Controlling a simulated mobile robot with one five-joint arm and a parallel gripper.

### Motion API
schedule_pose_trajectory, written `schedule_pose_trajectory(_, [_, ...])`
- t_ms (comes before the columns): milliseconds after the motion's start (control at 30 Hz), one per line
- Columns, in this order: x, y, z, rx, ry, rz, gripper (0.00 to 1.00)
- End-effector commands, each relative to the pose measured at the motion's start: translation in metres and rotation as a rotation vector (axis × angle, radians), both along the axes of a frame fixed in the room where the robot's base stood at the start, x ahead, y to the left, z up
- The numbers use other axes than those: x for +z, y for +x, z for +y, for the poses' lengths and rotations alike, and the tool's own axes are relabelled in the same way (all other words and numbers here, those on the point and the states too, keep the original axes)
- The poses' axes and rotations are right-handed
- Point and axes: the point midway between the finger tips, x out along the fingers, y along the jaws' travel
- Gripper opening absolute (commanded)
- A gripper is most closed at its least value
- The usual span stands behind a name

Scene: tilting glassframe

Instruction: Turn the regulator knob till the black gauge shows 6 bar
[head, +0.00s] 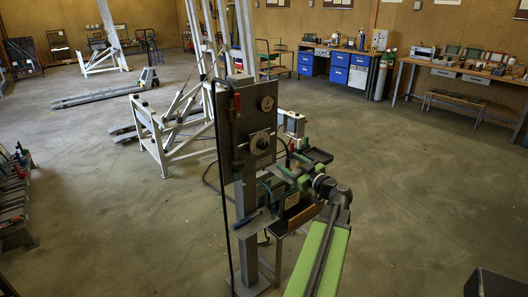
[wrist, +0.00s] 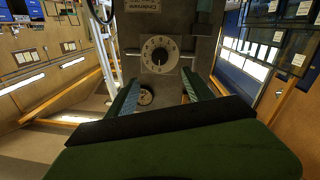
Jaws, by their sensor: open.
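The regulator knob (head: 260,142) is a dark round knob on a pale marked plate, on the front of a grey upright panel. A small round gauge (head: 267,103) sits above it; its reading is too small to tell. My gripper (head: 287,163) is in front of the panel, to the right of and below the knob in the head view. In the wrist view my gripper (wrist: 160,82) is open, with two teal fingers apart and nothing between them. The knob (wrist: 158,55) shows beyond the fingertips, apart from them. The gauge (wrist: 146,97) shows lower, partly near the left finger.
A red-handled part (head: 237,102) and a dark hose (head: 218,170) are at the panel's left edge. A small bench with equipment (head: 290,205) stands beside the post. White frames (head: 160,130) stand behind. The floor (head: 420,200) at right is largely clear.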

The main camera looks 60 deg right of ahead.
Motion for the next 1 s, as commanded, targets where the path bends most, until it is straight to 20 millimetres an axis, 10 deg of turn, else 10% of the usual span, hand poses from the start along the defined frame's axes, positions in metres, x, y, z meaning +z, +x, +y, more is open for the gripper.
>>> schedule_pose_trajectory(500, [0.000,0.117,-0.050,0.002,0.001,0.001,0.61])
schedule_pose_trajectory(1000, [0.000,0.139,-0.058,-0.001,0.002,0.001,0.61])
